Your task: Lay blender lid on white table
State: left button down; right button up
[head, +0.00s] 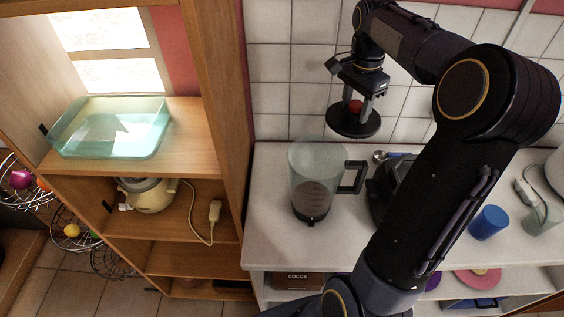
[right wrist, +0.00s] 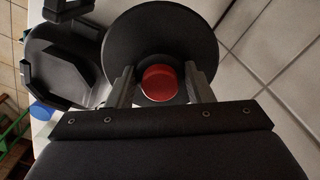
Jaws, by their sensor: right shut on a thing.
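The blender lid (head: 352,124) is a round black disc with a red knob on top. My right gripper (head: 356,104) is shut on the lid and holds it in the air above the back of the white table (head: 268,236). In the right wrist view the lid (right wrist: 160,30) fills the upper middle, with its red knob between the fingers of the right gripper (right wrist: 160,84). The clear blender jug (head: 312,180) stands upright and open on the table, to the left of and below the lid. My left gripper is not in view.
The black blender base (head: 388,188) stands right of the jug, partly hidden by my right arm. A blue cup (head: 489,222) is farther right. A wooden shelf (head: 196,160) with a glass dish (head: 112,127) rises at the left. The table's front left is clear.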

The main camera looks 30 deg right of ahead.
notch_tip(320, 180, down, 10)
jog(key=b, duration=0.6)
jog(key=w+a+f+p, duration=0.2)
jog(key=w+a+p, duration=0.1)
jog(key=w+a, duration=1)
jog(key=f, duration=0.4)
jog(key=s+f, duration=0.1)
jog(key=shift+a+f, duration=0.2)
jog(key=shift+f, duration=0.2)
jog(key=shift+f, duration=0.2)
jog(key=o, duration=1)
jog(key=shift+r, duration=0.1)
